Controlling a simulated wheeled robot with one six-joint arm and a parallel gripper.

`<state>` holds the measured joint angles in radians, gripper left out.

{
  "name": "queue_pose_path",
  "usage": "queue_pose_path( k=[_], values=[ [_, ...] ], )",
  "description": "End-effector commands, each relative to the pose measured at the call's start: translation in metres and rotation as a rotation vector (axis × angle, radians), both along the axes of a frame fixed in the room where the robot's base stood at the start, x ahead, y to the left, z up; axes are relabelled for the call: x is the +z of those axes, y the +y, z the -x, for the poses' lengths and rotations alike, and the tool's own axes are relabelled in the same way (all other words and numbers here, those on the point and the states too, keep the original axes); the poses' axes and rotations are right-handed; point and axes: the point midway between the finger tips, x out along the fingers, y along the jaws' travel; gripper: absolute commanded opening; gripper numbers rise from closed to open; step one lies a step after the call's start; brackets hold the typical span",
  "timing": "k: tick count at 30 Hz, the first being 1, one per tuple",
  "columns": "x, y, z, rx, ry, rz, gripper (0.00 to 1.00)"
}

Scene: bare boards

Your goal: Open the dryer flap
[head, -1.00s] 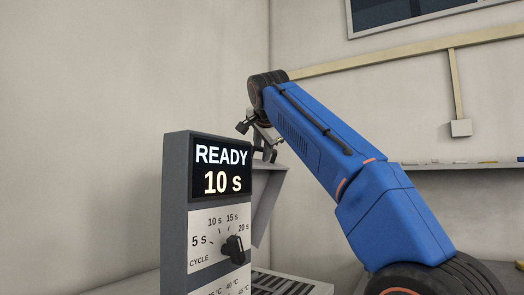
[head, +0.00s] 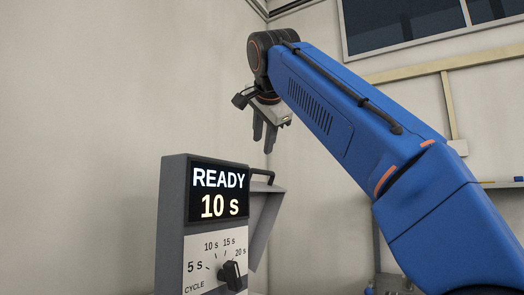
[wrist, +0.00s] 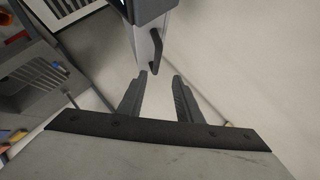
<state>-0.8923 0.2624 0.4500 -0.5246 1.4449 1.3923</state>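The dryer's control panel (head: 170,225) stands at lower centre in the head view, with a lit screen reading READY 10 s and a cycle knob (head: 231,275). The grey flap (head: 266,222) shows behind its right side and stands out at a slant. Its dark bar handle (head: 262,175) is at the top, and it also shows in the wrist view (wrist: 155,50). My gripper (head: 264,144) hangs above the handle, fingers down and apart, holding nothing. In the wrist view my fingertips (wrist: 160,76) are open, clear of the handle. The flap's lower part is partly hidden by the panel.
A grey bin-like object (wrist: 40,90) lies at the left of the wrist view. The space around my gripper is clear.

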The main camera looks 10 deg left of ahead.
Motion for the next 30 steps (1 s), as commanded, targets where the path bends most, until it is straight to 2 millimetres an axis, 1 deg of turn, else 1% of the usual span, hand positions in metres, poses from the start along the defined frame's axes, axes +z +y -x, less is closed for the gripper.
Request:
queue_pose_path(
  k=[1,5,14,17,18,19,23,26,30],
  values=[
    [0.002,-0.001,0.004,0.000,-0.001,0.000,0.32],
    [0.006,-0.003,0.010,-0.001,0.000,0.001,0.32],
    [0.006,-0.004,0.012,-0.001,0.000,0.001,0.32],
    [0.006,-0.005,0.011,-0.001,0.001,0.004,0.10],
    [0.005,-0.008,0.010,0.000,0.001,0.009,0.01],
    [0.004,-0.010,0.010,0.001,0.002,0.017,0.00],
    [-0.006,-0.030,0.003,0.011,0.010,0.073,0.00],
    [-0.019,-0.055,-0.003,0.025,0.022,0.140,0.00],
    [-0.046,-0.092,-0.010,0.052,0.046,0.241,0.00]
  ],
)
